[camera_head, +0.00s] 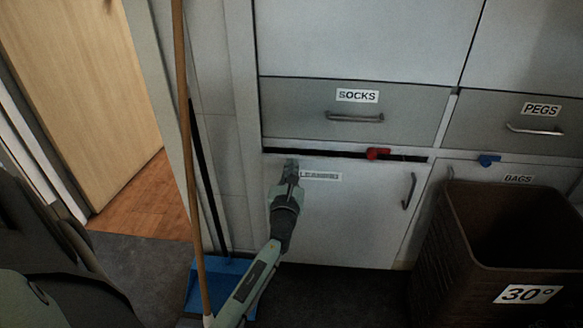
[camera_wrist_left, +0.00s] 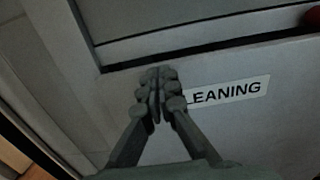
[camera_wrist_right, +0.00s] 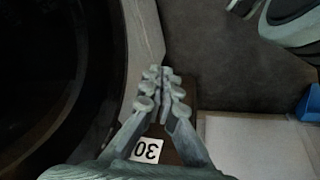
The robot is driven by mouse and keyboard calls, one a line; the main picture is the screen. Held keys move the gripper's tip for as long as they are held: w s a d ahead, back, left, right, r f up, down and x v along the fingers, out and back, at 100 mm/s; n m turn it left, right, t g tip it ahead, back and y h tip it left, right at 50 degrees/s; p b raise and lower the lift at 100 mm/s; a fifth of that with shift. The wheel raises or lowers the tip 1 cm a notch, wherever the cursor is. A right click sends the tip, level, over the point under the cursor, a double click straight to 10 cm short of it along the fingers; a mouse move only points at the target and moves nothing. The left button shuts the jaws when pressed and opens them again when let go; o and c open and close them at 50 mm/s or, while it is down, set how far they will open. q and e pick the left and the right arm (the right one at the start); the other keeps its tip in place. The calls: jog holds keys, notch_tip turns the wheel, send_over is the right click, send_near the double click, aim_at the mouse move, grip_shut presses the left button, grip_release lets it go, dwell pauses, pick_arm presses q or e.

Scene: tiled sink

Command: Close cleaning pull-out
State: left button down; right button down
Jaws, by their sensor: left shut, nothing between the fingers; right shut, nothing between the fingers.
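The cleaning pull-out (camera_head: 340,225) is the white front below the SOCKS drawer in the head view. A dark gap shows along its top edge, and a handle (camera_head: 409,191) is at its right side. Its label, partly covered by my gripper, also shows in the left wrist view (camera_wrist_left: 228,92). My left gripper (camera_head: 291,166) is shut and empty at the upper left of this front, by the label; whether it touches is unclear. My right gripper (camera_wrist_right: 162,76) is shut and empty in the right wrist view, and is not seen in the head view.
A brown basket (camera_head: 455,245) marked 30° stands at the right, before the BAGS front (camera_head: 515,172). A broom handle (camera_head: 187,150) and blue dustpan (camera_head: 222,280) are at the left. Red (camera_head: 377,153) and blue (camera_head: 488,159) pieces sit at the top edges of the lower fronts.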

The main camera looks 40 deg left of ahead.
pick_arm(q)
jog(key=x, duration=0.2)
jog(key=shift+w+a, duration=0.15)
jog(key=shift+w, duration=0.1)
pick_arm(e)
jog(key=shift+r, duration=0.35)
pick_arm(q)
jog(key=shift+s, duration=0.1)
pick_arm(e)
jog(key=shift+s+d+f, duration=0.1)
jog(key=shift+s+f, duration=0.05)
jog(key=shift+s, duration=0.1)
